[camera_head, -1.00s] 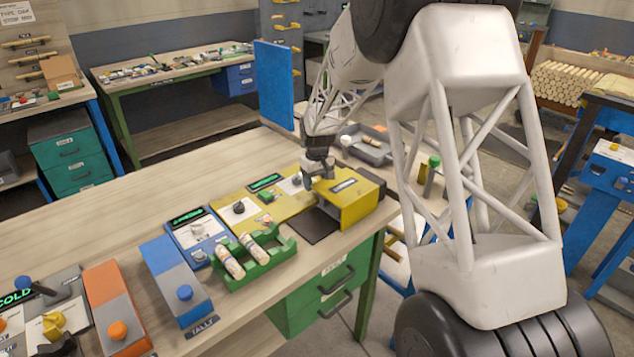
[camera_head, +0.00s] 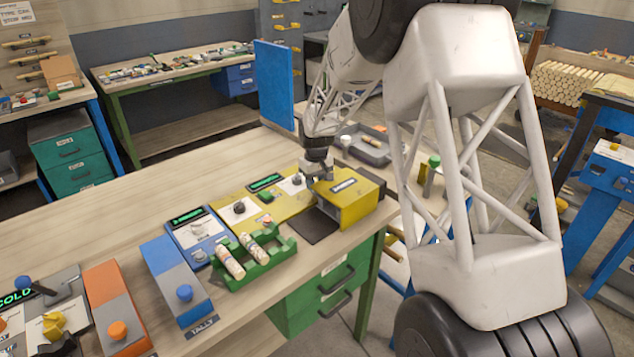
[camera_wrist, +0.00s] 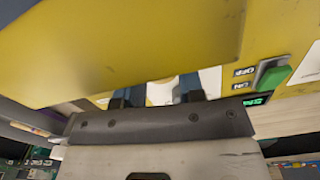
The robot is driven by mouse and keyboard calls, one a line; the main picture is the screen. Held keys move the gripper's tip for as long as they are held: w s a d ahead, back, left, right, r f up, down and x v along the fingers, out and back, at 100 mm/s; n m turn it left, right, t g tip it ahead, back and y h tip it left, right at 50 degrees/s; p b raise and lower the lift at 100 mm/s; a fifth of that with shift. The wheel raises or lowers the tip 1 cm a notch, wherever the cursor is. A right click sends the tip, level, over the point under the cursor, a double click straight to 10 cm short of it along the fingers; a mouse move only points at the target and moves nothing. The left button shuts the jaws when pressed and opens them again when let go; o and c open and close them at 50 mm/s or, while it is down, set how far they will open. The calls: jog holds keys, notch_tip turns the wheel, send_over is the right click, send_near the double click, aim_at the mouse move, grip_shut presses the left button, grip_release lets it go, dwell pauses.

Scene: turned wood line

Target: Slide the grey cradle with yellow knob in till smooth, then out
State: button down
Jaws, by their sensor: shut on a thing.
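The yellow machine (camera_head: 356,206) stands at the right end of the bench, with a hood over a dark opening. My gripper (camera_head: 316,178) is low at the back left side of this hood. In the wrist view the hood's yellow panel (camera_wrist: 130,45) fills the upper left, and the two dark fingers (camera_wrist: 158,95) reach in under its edge. A bit of yellow shows between the fingers, which are shut on what seems to be the cradle's knob. The grey cradle itself cannot be made out; the hood and my gripper hide that area.
A green switch (camera_wrist: 272,76) with lettering is right of the fingers. A grey tray (camera_head: 368,150) lies behind. The bench's back left is clear.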

send_over(289, 209)
jog(key=shift+w, duration=0.1)
dwell(0.3)
jog(key=c, duration=0.7)
grip_release()
jog(key=shift+c, duration=0.2)
jog(key=shift+r, duration=0.1)
notch_tip(289, 209, up, 8)
jog(key=shift+f, duration=0.2)
jog(key=shift+r, duration=0.1)
